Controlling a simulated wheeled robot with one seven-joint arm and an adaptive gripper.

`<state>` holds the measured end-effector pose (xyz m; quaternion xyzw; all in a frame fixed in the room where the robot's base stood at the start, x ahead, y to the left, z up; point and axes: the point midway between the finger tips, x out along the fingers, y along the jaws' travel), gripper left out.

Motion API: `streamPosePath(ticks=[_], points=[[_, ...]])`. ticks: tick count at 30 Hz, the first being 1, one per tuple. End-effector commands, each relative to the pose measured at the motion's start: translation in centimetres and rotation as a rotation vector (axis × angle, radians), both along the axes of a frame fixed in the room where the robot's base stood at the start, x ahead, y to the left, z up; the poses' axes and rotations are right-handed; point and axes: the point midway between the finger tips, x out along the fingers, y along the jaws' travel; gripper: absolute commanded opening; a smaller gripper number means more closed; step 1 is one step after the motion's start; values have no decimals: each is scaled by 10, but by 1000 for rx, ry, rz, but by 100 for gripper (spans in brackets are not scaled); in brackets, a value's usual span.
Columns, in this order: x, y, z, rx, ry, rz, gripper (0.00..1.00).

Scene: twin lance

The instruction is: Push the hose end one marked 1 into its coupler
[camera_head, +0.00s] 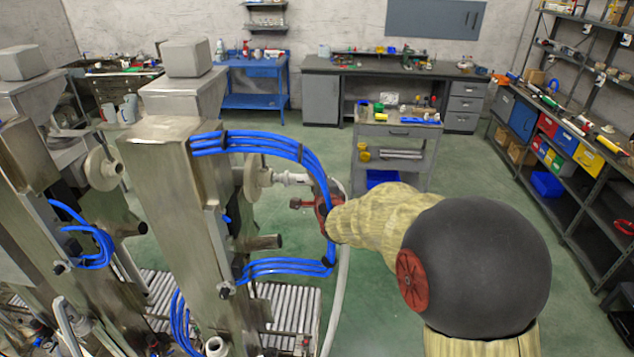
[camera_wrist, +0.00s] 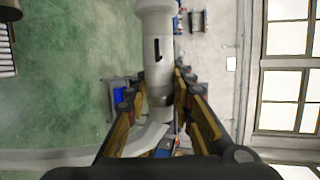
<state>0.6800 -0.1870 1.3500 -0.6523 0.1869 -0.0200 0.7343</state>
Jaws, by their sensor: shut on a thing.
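The hose end marked 1 (camera_wrist: 150,72) is a pale grey-white cylinder with a black "1". It lies between the two fingers of my gripper (camera_wrist: 157,92) in the wrist view, and my gripper is shut on it. In the head view the hose end (camera_head: 292,178) points left from my gripper (camera_head: 318,197), at the round pale coupler (camera_head: 253,178) on the nearer steel column. Its tip looks close to or at the coupler; I cannot tell how far in it is. The white hose (camera_head: 341,285) hangs below my gripper.
Blue hoses (camera_head: 262,146) loop out from the steel column (camera_head: 170,200), passing above and below my gripper. A second round fitting (camera_head: 102,168) is on the left machine. A roller conveyor (camera_head: 290,310) lies low. Green floor is free behind, before the grey cart (camera_head: 398,131).

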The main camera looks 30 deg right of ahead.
Motion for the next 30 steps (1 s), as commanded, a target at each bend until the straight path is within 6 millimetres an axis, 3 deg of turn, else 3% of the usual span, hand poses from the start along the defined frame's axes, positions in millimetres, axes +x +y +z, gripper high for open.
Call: streamPosePath(ticks=[30], points=[[13, 19, 1, -1, -2, 1, 0]])
